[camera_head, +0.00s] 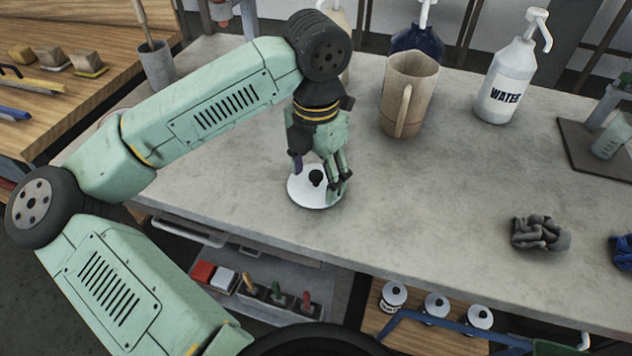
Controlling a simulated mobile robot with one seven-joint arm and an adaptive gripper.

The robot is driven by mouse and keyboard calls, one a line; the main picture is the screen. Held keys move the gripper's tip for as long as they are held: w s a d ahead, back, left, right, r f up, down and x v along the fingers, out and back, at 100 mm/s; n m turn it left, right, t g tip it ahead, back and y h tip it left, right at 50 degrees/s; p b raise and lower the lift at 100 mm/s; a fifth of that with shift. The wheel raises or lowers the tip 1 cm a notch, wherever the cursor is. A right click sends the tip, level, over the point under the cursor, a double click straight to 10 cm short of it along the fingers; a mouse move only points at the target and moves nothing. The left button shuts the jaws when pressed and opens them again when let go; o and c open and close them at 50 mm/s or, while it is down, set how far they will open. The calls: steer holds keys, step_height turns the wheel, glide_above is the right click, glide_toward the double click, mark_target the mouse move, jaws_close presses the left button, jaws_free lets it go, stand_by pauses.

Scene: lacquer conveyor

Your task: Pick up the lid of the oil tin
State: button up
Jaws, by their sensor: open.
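A round white lid (309,196) with a black knob lies on the grey worktop, near its front edge. It may be the lid of the oil tin; no open tin shows beside it. My gripper (321,178) points down over the lid with its fingers open. The fingers are around or just beside the knob; I cannot tell whether they touch it. Part of the lid is hidden behind the fingers.
A beige jug (409,92), a white WATER bottle (507,82) and a dark blue bottle (418,38) stand behind on the worktop (430,190). A crumpled grey cloth (540,233) lies right. Several white-lidded tins (436,305) stand on a lower shelf.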

steer(key=shift+s, duration=0.1)
steer(key=c, duration=0.8)
steer(key=shift+c, duration=0.5)
